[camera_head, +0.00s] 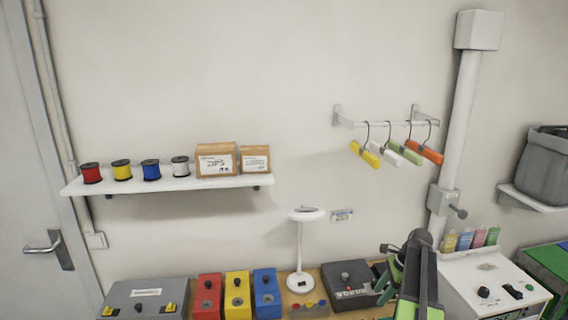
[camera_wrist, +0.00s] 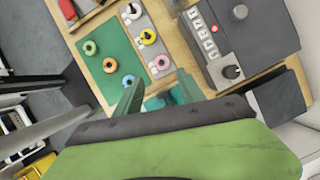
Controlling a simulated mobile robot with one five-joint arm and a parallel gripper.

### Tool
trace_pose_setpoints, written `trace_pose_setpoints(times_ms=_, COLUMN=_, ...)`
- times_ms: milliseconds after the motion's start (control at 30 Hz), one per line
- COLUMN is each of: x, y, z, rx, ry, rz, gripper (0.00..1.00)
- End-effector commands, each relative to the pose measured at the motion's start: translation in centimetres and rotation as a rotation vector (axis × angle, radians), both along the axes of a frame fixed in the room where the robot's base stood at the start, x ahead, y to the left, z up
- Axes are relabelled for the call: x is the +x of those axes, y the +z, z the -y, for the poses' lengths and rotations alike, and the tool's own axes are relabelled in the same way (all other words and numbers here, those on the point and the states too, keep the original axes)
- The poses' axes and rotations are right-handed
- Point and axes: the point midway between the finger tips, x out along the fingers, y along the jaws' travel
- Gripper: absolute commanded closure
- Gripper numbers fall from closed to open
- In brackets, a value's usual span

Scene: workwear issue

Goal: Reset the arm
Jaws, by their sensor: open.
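My gripper (camera_wrist: 157,93) shows in the wrist view as two teal fingers, apart, with nothing seen between them. It is above the wooden bench, near the lower edge of a green mat (camera_wrist: 88,22). In the head view my arm is at the lower right, folded in front of the bench, with its green panel facing up. The gripper's fingers are partly hidden there by the arm.
Small coloured rings (camera_wrist: 110,65) lie on and beside the mat. A dark control box (camera_wrist: 215,45) is close to the right. A white lamp (camera_head: 299,250), coloured boxes (camera_head: 237,294) and a white machine (camera_head: 490,285) stand along the bench. A spool shelf (camera_head: 165,184) and hanger rail (camera_head: 385,124) are above.

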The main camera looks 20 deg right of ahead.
Motion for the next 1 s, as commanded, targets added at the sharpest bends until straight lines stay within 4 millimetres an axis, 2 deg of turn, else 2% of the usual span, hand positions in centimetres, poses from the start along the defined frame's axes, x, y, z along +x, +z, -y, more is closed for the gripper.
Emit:
trace_pose_setpoints(times_ms=33, x=2.2, y=-1.1, z=-4.5, rx=-0.01, ry=0.081, rz=-0.004, gripper=0.53)
trace_pose_setpoints(times_ms=67, x=3.4, y=-1.4, z=-6.9, rx=-0.017, ry=0.128, rz=-0.006, gripper=0.53)
trace_pose_setpoints(times_ms=100, x=4.7, y=-1.9, z=-10.1, rx=-0.028, ry=0.197, rz=-0.006, gripper=0.53)
trace_pose_setpoints(times_ms=167, x=6.3, y=-2.6, z=-15.2, rx=-0.049, ry=0.311, rz=-0.003, gripper=0.53)
trace_pose_setpoints(times_ms=200, x=7.1, y=-3.0, z=-18.6, rx=-0.064, ry=0.393, rz=0.001, gripper=0.53)
trace_pose_setpoints(times_ms=267, x=7.9, y=-3.8, z=-23.5, rx=-0.089, ry=0.524, rz=0.01, gripper=0.53)
trace_pose_setpoints(times_ms=300, x=8.1, y=-4.2, z=-26.7, rx=-0.106, ry=0.613, rz=0.019, gripper=0.53)
trace_pose_setpoints(times_ms=400, x=7.9, y=-5.1, z=-33.4, rx=-0.15, ry=0.829, rz=0.043, gripper=0.53)
trace_pose_setpoints(times_ms=500, x=6.9, y=-6.0, z=-39.0, rx=-0.193, ry=1.046, rz=0.07, gripper=0.53)
trace_pose_setpoints(times_ms=600, x=5.2, y=-6.7, z=-43.6, rx=-0.24, ry=1.276, rz=0.103, gripper=0.53)
trace_pose_setpoints(times_ms=700, x=2.8, y=-7.3, z=-46.4, rx=-0.3, ry=1.544, rz=0.142, gripper=0.53)
trace_pose_setpoints(times_ms=833, x=1.4, y=-7.1, z=-45.0, rx=-0.359, ry=1.787, rz=0.174, gripper=0.53)
trace_pose_setpoints(times_ms=1000, x=1.6, y=-7.1, z=-44.2, rx=-0.387, ry=2.013, rz=0.209, gripper=0.53)
